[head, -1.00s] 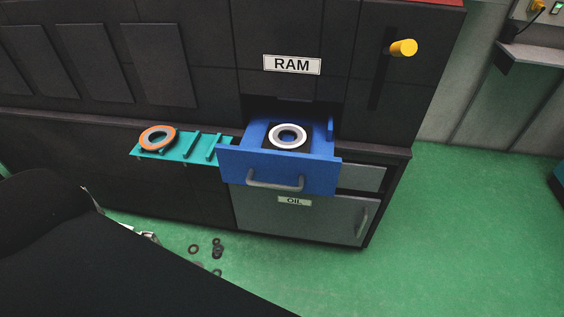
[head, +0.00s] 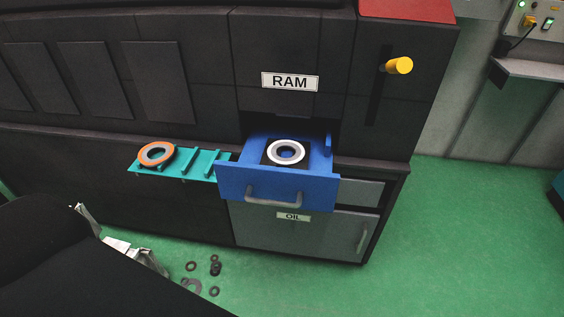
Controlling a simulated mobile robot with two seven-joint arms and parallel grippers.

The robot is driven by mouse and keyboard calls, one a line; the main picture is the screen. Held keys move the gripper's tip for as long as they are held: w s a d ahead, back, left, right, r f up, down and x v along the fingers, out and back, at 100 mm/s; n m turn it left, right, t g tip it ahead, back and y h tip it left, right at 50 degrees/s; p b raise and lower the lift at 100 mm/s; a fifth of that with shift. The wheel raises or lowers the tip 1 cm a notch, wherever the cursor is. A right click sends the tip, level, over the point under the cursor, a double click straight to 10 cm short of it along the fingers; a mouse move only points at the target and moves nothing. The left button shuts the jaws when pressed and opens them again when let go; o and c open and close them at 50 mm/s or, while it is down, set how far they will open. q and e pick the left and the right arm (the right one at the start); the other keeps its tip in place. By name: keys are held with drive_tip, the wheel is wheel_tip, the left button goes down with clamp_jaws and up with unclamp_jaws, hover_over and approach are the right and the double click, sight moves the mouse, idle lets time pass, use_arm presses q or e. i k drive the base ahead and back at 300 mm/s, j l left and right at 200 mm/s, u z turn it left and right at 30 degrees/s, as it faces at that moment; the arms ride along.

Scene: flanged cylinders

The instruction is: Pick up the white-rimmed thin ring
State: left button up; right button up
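A ring with a broad white rim and a grey inner part (head: 271,154) lies flat on a dark square seat inside the open blue drawer (head: 262,188), below the RAM sign. Its centre looks dark. Nothing touches it from above. An orange-rimmed ring (head: 142,158) lies to the left on a teal rack.
The teal rack (head: 192,163) sticks out left of the drawer, its right slots empty. Below are the OIL cabinet (head: 322,234) and several dark rings on the green floor (head: 460,245). A yellow-knobbed lever (head: 398,65) is at upper right. A large black shape blocks the lower left.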

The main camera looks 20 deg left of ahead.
sight(273, 150)
drive_tip(key=i, duration=0.6)
drive_tip(key=i+l+u, duration=0.2)
drive_tip(key=i, duration=0.15)
drive_tip(key=u, duration=1.45)
